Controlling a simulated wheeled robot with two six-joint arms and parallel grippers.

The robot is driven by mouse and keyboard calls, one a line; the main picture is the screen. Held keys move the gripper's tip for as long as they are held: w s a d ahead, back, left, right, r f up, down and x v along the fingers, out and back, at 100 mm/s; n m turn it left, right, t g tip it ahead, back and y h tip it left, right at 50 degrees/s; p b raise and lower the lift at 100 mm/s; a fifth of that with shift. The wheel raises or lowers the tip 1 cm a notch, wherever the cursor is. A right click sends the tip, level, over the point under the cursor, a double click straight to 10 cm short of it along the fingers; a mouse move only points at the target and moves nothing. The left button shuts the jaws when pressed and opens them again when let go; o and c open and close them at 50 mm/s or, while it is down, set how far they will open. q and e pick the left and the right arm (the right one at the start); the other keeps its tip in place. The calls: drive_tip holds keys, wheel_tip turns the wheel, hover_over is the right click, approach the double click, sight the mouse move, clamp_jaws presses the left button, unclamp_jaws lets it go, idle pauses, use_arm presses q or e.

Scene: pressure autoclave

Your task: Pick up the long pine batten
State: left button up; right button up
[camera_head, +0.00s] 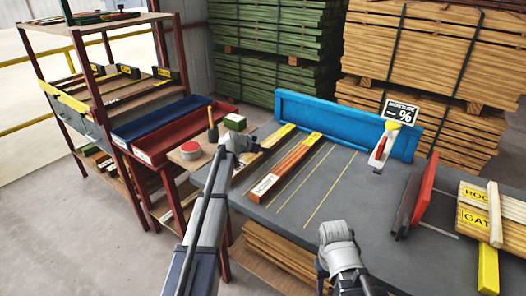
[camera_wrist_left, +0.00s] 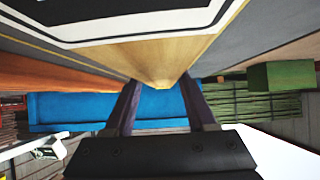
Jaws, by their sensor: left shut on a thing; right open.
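A pale pine batten with a yellow marking (camera_head: 277,136) lies along the left edge of the grey bench (camera_head: 345,190), partly hidden by my left arm. My left gripper (camera_head: 240,144) is at this edge. In the left wrist view, pale wood (camera_wrist_left: 165,60) sits between the two fingers of my left gripper (camera_wrist_left: 160,100), which is shut on it. A black-and-white label shows on it there. I cannot tell whether it is clear of the bench. My right gripper (camera_head: 336,232) is over the front of the bench, open, with its fingertips hard to make out.
Orange-brown battens (camera_head: 286,168) with a white label lie right of the pale one. A blue board (camera_head: 345,122) closes the bench's back. A red-faced block (camera_head: 423,192) and yellow-labelled timber (camera_head: 473,220) stand right. A side table holds a red tin (camera_head: 191,150).

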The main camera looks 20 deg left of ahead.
use_arm(q)
clamp_jaws()
wheel_tip(320, 180, up, 14)
drive_tip(key=p, duration=1.4)
